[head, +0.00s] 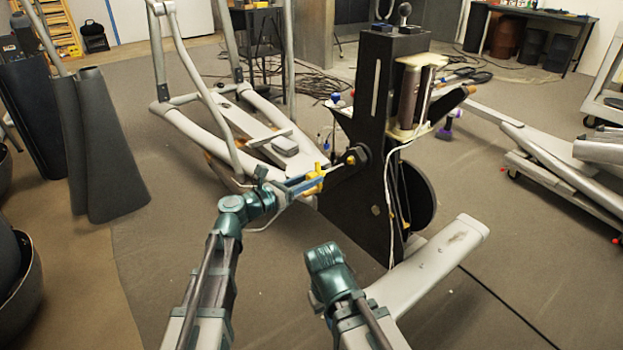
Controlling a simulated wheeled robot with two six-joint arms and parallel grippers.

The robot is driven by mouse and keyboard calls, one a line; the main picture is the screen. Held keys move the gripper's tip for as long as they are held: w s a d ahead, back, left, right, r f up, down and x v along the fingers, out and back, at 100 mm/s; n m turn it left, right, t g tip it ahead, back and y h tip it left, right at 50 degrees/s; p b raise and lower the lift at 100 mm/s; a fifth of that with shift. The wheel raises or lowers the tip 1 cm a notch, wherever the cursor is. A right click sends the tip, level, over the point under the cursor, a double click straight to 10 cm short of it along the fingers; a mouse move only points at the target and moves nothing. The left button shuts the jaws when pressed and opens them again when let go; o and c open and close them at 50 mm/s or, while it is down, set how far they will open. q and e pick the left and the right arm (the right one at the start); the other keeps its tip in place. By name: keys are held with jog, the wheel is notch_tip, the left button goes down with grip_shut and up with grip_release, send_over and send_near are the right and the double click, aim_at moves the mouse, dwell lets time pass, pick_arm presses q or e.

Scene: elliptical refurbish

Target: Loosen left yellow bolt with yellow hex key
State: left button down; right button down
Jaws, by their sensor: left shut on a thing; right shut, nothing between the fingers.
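My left gripper (305,185) is shut on the yellow hex key (316,178). The key's thin shaft points up and right towards the dark round hub on the side of the black upright housing. A small yellow bolt (351,160) shows at the hub, close to the shaft's tip; I cannot tell whether the tip is seated in it. My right gripper (324,257) is low in the middle, in front of the housing and well away from the bolt. It is shut and empty, with its fingers mostly hidden by the wrist.
The black elliptical housing (372,110) stands upright, with a white cable (391,210) hanging down its side. A grey frame foot (430,262) juts out at right of my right arm. Grey frame tubes (195,135) lie behind my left gripper. Open floor (520,250) lies to the right.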

pick_arm(q)
jog(key=shift+s+a, duration=0.3)
jog(key=shift+a, duration=0.1)
jog(key=v, duration=0.5)
jog(key=shift+s+a, duration=0.25)
jog(key=shift+a, duration=0.1)
